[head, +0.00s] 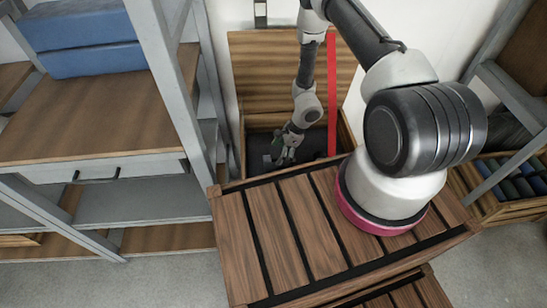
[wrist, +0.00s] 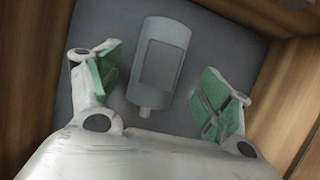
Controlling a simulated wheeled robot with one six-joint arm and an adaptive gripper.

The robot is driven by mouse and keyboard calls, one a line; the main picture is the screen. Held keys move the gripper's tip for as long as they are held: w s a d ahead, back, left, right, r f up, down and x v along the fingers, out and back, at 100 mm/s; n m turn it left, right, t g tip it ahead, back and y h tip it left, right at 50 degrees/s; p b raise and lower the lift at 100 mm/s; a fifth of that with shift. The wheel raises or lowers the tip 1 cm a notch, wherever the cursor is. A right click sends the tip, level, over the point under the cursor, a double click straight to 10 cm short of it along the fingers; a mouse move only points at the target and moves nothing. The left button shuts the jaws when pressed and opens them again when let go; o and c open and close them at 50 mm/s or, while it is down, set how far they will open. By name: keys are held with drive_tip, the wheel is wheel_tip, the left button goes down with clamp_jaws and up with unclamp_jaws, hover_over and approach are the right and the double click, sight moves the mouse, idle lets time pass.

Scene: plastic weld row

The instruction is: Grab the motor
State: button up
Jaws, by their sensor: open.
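A grey motor (wrist: 160,62) with a squared body and a short shaft lies on the grey bottom of a wooden box, seen in the wrist view. Its shaft end points toward my gripper (wrist: 155,100). My gripper is open, with one green-padded finger on each side of the motor and visible gaps between. I see no contact with it. In the head view my gripper (head: 284,157) reaches down into the box, and the motor cannot be made out clearly there.
The wooden box (wrist: 294,85) has walls close on the right and at the top in the wrist view. In the head view its raised lid (head: 265,75) stands behind my arm, with a red upright bar (head: 331,95) beside it. A shelf rack (head: 165,80) stands to the left.

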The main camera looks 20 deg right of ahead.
sight(274, 163)
drive_tip(key=x, duration=0.8)
clamp_jaws()
